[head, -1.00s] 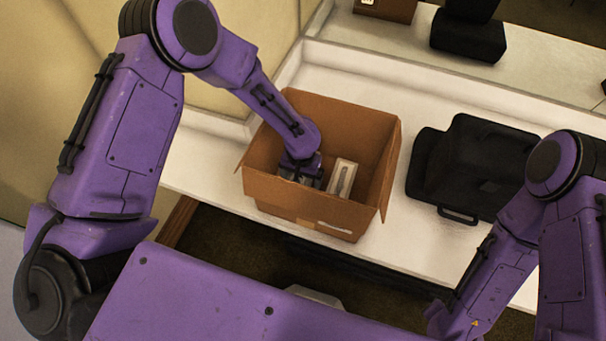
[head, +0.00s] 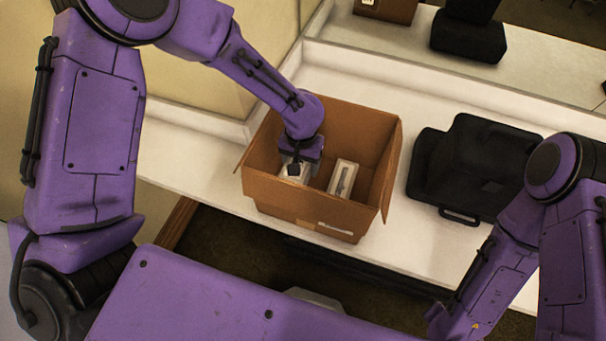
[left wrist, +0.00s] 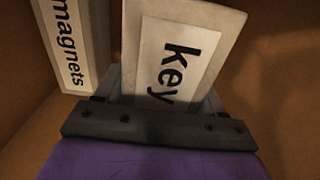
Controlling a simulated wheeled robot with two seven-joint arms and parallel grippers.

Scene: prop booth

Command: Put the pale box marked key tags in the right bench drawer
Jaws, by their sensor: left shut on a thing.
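The pale key tags box (left wrist: 178,62) is between the fingers of my left gripper (left wrist: 160,95) in the left wrist view, its label reading "Key". In the head view my left gripper (head: 298,164) reaches down into the open cardboard box (head: 292,196), shut on the key tags box (head: 294,177). A second pale box (head: 343,179) stands beside it in the carton; in the left wrist view the neighbouring box (left wrist: 75,45) reads "magnets". My right gripper is out of view. I cannot make out a bench drawer clearly.
The carton stands on a white bench (head: 195,165) near its front edge. A black case-like object (head: 470,165) sits to the right of it. A raised ledge (head: 440,75) runs along the back. Bare bench lies left of the carton.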

